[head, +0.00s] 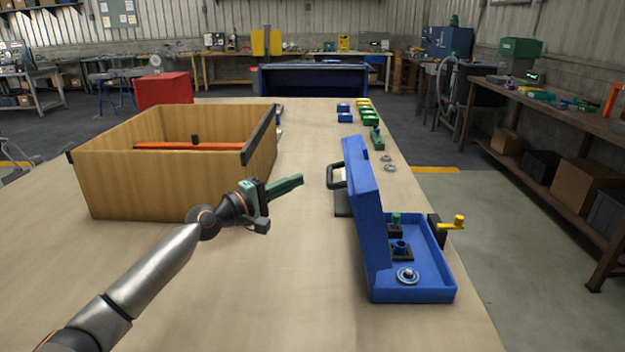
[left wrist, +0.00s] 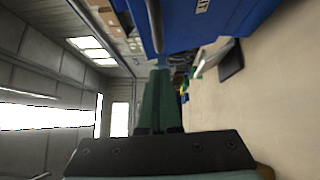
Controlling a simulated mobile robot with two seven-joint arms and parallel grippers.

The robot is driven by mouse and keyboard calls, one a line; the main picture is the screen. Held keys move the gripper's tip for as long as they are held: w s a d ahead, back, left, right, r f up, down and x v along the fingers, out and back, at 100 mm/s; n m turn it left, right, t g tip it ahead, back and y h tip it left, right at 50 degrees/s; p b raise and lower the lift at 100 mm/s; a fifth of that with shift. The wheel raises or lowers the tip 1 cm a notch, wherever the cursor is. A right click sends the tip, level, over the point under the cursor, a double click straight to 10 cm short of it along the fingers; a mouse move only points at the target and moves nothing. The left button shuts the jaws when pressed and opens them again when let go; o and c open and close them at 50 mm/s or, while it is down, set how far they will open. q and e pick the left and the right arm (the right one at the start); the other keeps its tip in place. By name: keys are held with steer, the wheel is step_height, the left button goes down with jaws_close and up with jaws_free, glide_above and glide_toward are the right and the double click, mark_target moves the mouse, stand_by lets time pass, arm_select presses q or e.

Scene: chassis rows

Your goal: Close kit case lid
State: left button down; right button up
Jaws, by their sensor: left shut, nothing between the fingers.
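The blue kit case (head: 411,291) sits on the right side of the table. Its lid (head: 362,215) stands raised, near upright, on the case's left side, with a dark handle (head: 337,175) on the lid's outer face. Inside the case are a green-topped part (head: 396,221), a blue part (head: 400,247) and a round metal piece (head: 407,275). My left gripper (head: 299,182) is shut and empty, to the left of the lid and apart from it. In the left wrist view its green fingers (left wrist: 159,85) are together, with the blue lid (left wrist: 205,18) beyond them. My right gripper is not in view.
A wooden box (head: 173,185) with an orange bar inside stands left of my left gripper. A yellow-handled crank (head: 447,226) sits at the case's right side. Blue, yellow and green blocks (head: 367,113) lie farther back. The table's middle front is clear.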

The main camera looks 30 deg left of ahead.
arm_select(q)
steer(key=w+d+p, duration=0.2)
steer(key=d, duration=0.1)
steer(key=shift+w+d+r, duration=0.15)
steer(key=shift+w+d, duration=0.15)
steer(key=shift+w, duration=0.05)
